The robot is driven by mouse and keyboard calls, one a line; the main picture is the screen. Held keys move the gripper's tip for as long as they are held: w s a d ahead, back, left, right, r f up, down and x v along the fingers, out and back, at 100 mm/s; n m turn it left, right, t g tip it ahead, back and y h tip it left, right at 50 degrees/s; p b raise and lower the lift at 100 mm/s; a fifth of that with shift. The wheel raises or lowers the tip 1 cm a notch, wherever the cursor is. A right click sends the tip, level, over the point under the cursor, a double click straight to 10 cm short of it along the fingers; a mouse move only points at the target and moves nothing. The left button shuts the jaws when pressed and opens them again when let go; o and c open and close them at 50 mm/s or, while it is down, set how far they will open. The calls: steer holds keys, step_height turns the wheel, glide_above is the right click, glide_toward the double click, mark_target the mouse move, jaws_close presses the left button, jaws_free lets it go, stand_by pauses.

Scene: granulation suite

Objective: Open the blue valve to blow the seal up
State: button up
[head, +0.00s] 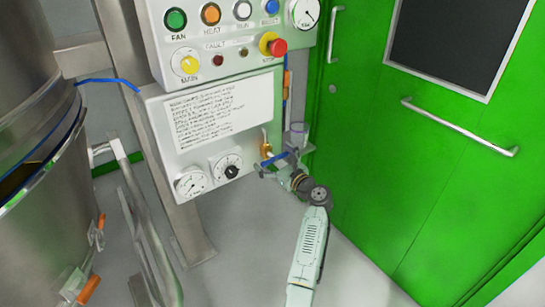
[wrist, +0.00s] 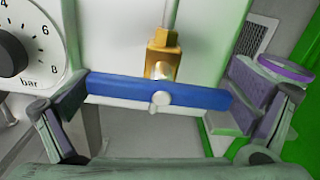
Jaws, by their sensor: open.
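The blue valve is a flat blue lever (wrist: 205,95) under a brass body (wrist: 163,50), with a pale round screw head at its middle. The lever lies crosswise, nearly level, in the wrist view. In the head view the blue lever (head: 275,158) sits beside the lower right corner of the panel, below the brass fitting (head: 266,148). My gripper (head: 273,170) is at the valve. In the wrist view my gripper (wrist: 160,98) is open, one finger near each end of the lever. I cannot tell whether either finger touches it.
A dial with a black knob (wrist: 12,55) is left of the valve. A purple-rimmed part (wrist: 285,68) is close behind the right finger. The button panel (head: 230,40) is above, a green door (head: 430,120) right, a steel vessel (head: 45,220) left.

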steer(key=shift+c, duration=0.5)
steer(key=c, duration=0.8)
steer(key=shift+f+n+b, duration=0.1)
steer(key=shift+n+b, duration=0.2)
steer(key=n+b, duration=0.3)
steer(key=n, duration=0.1)
steer(key=shift+a+f+n, duration=0.1)
steer(key=shift+f+n, duration=0.05)
steer(key=shift+n, duration=0.15)
steer(key=n+b, duration=0.4)
steer(key=shift+n, duration=0.3)
steer(key=n+b, duration=0.4)
steer(key=shift+n+b, duration=1.75)
steer(key=shift+n, duration=0.35)
